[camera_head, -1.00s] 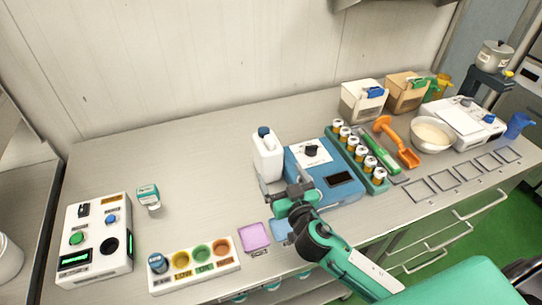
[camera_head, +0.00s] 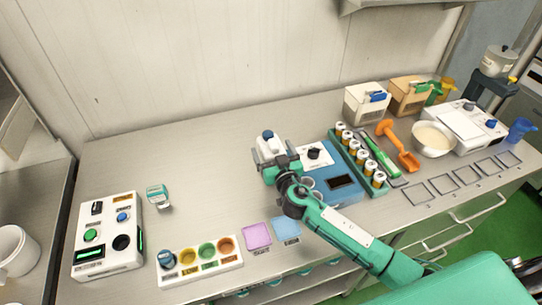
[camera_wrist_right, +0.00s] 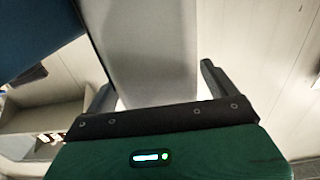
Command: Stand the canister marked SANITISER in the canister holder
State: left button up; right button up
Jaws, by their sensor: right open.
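A white canister with a blue cap (camera_head: 268,139) stands on the counter beside the blue device; no lettering is legible on it. My right gripper (camera_head: 270,165) is at the canister, in front of it, and hides its lower body. In the right wrist view the canister's pale body (camera_wrist_right: 150,55) lies between the two open fingers (camera_wrist_right: 157,92), with a narrow gap at each side. I cannot tell for certain which object is the canister holder. My left gripper is not in view.
The blue device (camera_head: 345,185) stands close right of the canister. A green rack of vials (camera_head: 378,192) is beyond it. A white block with coloured wells (camera_head: 203,264), pink (camera_head: 257,236) and blue squares (camera_head: 287,228) lie in front. The counter left of the canister is mostly clear.

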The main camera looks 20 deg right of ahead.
jog(key=shift+w, duration=0.9)
grip_shut()
jog(key=shift+r, duration=0.15)
